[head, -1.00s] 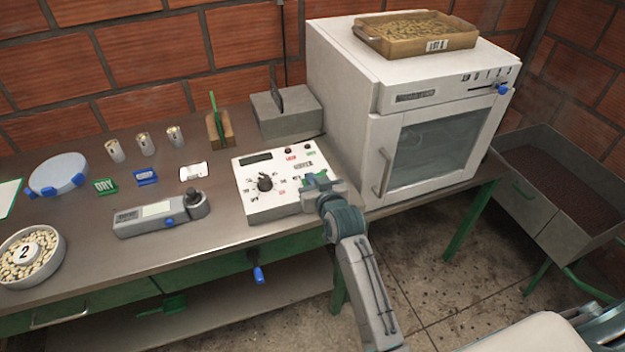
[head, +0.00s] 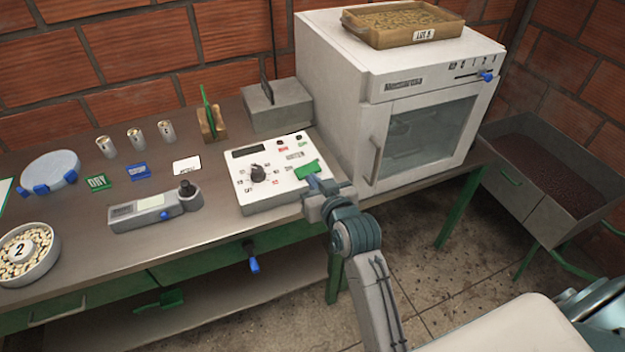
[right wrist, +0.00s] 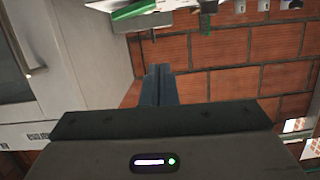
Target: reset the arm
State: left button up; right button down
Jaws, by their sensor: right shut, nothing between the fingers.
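My right gripper (head: 314,186) is at the front right corner of the white control box (head: 247,191), close to a green piece (head: 307,169) on that corner. Its fingers (right wrist: 157,85) are shut with nothing between them in the right wrist view. Whether the fingertips touch the box I cannot tell. The green piece also shows in the right wrist view (right wrist: 133,10). My left gripper is not in view.
A white oven (head: 365,105) with a tray (head: 425,37) on top stands just right of the box. A handheld meter (head: 155,208), a bowl (head: 50,262) and small cans (head: 136,138) are on the bench to the left. Open floor (head: 450,275) lies right of my arm.

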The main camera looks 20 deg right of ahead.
dwell(0.3)
jog(key=s+d+f+g+h, duration=0.15)
jog(key=s+f+g, duration=0.3)
jog(key=s, duration=0.55)
jog(key=s+d+f+n+g, duration=0.1)
jog(key=s+d+f+g, duration=0.3)
jog(key=s, duration=0.6)
jog(key=s+d+f+g, duration=0.25)
jog(key=s+f, duration=0.25)
jog(key=s, duration=0.4)
notch_tip(320, 180, down, 31)
jog(key=d+g, duration=0.2)
jog(key=s+d+f+g, duration=0.1)
jog(key=s+f, duration=1.8)
